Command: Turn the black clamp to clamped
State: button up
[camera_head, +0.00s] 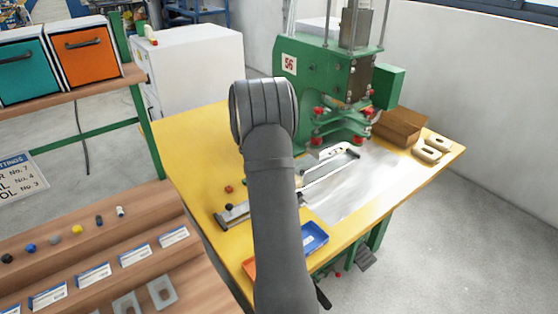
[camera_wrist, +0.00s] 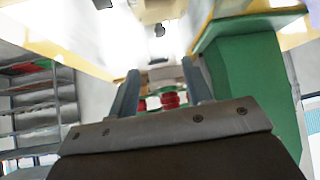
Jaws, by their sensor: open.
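My gripper (camera_wrist: 158,78) is open in the wrist view, its two grey fingers spread apart with nothing held between them. Red knobs (camera_wrist: 172,100) of the green machine show beyond the gap. In the head view my grey arm covers the gripper. I cannot clearly make out the black clamp or its position. A small black part (camera_head: 228,207) sits at the near left end of a metal rail fixture (camera_head: 322,178) on the yellow table. Small dark parts (camera_wrist: 158,30) also show at the top of the wrist view; I cannot tell what they are.
The green welding machine (camera_head: 320,85) stands at the back of the yellow table (camera_head: 195,140). A cardboard box (camera_head: 400,127) and beige parts (camera_head: 432,148) lie at right. A blue tray (camera_head: 314,238) lies near the front edge. A wooden stepped rack (camera_head: 150,200) stands at left.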

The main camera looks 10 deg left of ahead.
jog(key=shift+n, duration=0.3)
jog(key=x, duration=1.4)
jog(key=shift+s+d+r, duration=0.1)
jog(key=shift+s+r+n+t+y, duration=0.1)
jog(key=shift+n+t+y, duration=0.15)
jog(key=shift+n+y, duration=0.2)
jog(key=shift+s+r+n+t+y, duration=0.1)
jog(key=shift+n+t+y, duration=0.15)
jog(key=shift+n+y, duration=0.15)
jog(key=n+y, duration=0.1)
jog(key=n, duration=0.1)
jog(key=n+y, duration=0.1)
jog(key=y, duration=0.1)
jog(key=shift+d+n+t, duration=0.3)
jog(key=shift+d+n, duration=0.05)
jog(key=shift+a+h, duration=0.25)
jog(key=shift+h, duration=0.1)
jog(key=m+h, duration=0.1)
jog(key=m, duration=0.1)
jog(key=m+g+h, duration=0.1)
jog(key=m, duration=0.1)
jog(key=m+h, duration=0.2)
jog(key=shift+w+a+g, duration=0.2)
jog(key=shift+a+g, duration=0.1)
jog(key=shift+a, duration=0.1)
jog(key=v, duration=1.7)
jog(key=shift+s, duration=0.2)
jog(key=shift+d+r, duration=0.1)
jog(key=shift+d, duration=0.05)
